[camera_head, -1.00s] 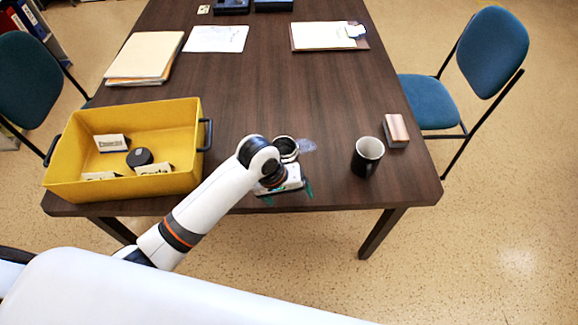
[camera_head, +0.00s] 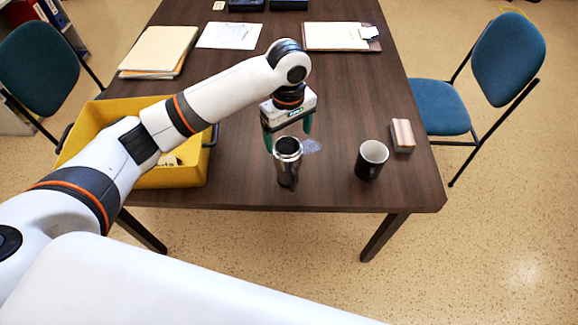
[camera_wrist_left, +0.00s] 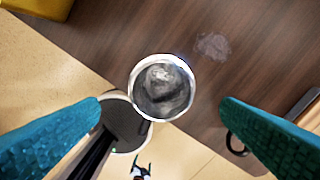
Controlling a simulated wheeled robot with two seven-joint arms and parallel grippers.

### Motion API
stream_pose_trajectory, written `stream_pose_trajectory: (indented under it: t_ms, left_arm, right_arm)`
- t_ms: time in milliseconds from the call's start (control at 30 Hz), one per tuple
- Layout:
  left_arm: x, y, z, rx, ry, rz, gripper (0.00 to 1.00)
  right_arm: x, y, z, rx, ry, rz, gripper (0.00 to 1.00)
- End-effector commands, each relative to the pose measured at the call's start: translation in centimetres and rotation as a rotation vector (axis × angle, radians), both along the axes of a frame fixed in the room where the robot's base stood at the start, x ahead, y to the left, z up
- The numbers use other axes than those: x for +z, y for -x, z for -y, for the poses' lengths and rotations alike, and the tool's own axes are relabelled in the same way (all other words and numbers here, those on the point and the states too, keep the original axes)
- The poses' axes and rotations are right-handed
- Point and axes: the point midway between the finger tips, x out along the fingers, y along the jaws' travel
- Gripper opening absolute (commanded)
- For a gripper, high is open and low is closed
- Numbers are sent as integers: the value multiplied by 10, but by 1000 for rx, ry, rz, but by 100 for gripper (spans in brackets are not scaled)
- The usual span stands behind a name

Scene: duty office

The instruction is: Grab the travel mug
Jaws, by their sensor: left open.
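The travel mug (camera_head: 288,172) is a tall dark cylinder with a silver rim and an open top. It stands upright near the front edge of the table, in the head view. My left gripper (camera_head: 288,133) is open, its green fingers pointing down just above and behind the mug's rim. In the left wrist view the mug's round opening (camera_wrist_left: 162,88) shows between the two teal fingers, nearer the left one, with nothing gripped. My right gripper is not in view.
A black mug with a white inside (camera_head: 371,160) stands to the right, near a wooden-sided block (camera_head: 402,135). A yellow crate (camera_head: 190,178) sits on the left, partly behind my arm. Papers and a clipboard (camera_head: 338,36) lie farther back. The table's middle right is clear.

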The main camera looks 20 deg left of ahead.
Motion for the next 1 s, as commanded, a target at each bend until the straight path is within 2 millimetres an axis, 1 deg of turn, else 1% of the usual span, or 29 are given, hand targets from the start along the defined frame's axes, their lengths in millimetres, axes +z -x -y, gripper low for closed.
stream_pose_trajectory:
  t_ms: [33, 100, 233, 367, 500, 600, 700, 900, 967, 1000]
  left_arm:
    - [-8, 1, -1, 0, -1, -3, 87]
    - [-17, 0, 0, 1, -1, -3, 87]
    - [-26, 0, 0, -1, 0, 0, 87]
    - [-38, 0, 0, 0, -2, -1, 87]
    - [-61, -1, 0, -2, -1, -2, 87]
    - [-73, -1, 1, -2, 0, 0, 87]
    - [-78, -1, 1, -2, 0, 2, 87]
    - [-78, -1, 1, -3, 0, 2, 87]
    - [-78, -1, 1, -3, 0, 2, 77]
    - [-78, -1, 1, -3, 0, 2, 71]
  right_arm:
    - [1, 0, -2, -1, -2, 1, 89]
    - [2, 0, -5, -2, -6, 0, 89]
    - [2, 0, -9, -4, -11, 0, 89]
    - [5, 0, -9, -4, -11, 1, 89]
    - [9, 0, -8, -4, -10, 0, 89]
    - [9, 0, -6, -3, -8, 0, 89]
    - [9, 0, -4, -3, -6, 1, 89]
    - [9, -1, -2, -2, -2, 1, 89]
    - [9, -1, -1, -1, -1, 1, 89]
    - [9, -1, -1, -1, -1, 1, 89]
